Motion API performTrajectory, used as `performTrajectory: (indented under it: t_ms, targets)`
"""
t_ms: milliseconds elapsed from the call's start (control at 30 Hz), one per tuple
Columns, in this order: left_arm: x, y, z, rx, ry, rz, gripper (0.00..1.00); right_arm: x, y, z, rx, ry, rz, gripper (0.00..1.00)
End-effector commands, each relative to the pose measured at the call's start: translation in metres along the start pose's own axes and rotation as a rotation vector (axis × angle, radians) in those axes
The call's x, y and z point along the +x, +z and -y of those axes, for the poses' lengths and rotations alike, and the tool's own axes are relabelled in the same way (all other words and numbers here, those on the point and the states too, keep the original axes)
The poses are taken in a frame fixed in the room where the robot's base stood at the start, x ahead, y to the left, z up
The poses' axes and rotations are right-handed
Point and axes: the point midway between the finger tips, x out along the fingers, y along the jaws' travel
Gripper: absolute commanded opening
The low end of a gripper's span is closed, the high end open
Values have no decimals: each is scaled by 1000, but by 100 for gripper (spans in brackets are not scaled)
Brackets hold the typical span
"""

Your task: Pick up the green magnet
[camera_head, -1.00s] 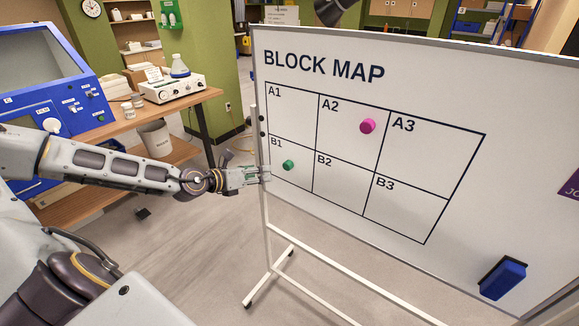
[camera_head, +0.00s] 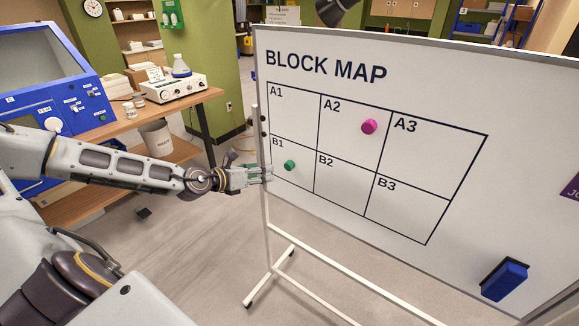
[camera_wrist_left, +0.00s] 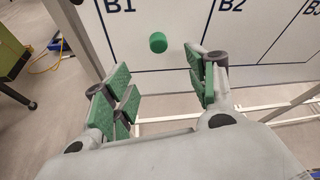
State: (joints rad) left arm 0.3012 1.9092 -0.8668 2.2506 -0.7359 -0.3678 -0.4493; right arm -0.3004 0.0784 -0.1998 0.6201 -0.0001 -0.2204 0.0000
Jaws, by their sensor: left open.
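The green magnet (camera_head: 290,165) is a small round knob stuck on the whiteboard (camera_head: 400,262) in cell B1. It also shows in the left wrist view (camera_wrist_left: 158,42), beyond the fingertips and between the lines of the two fingers. My left gripper (camera_head: 266,174) is at the board's left edge, just left of the magnet and a little lower. In the left wrist view my left gripper (camera_wrist_left: 165,85) is open and empty, its green pads apart, not touching the magnet. My right gripper is not in view.
A pink magnet (camera_head: 369,127) is in cell A2. A blue eraser (camera_head: 504,280) sits low on the board at right. The board's white stand (camera_head: 268,245) reaches the floor near my left arm. A wooden bench (camera_head: 185,108) with instruments stands at left.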

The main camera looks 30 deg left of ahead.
Motion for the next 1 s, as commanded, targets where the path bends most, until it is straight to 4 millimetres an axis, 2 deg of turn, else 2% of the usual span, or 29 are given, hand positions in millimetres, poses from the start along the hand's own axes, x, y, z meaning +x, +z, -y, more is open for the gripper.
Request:
performTrajectory:
  t_ms: [367,1000]
  targets:
    - [23,-1,-1,-5,1,0,57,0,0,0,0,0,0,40]
    - [50,-2,-2,-3,2,-1,57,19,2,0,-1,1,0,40]
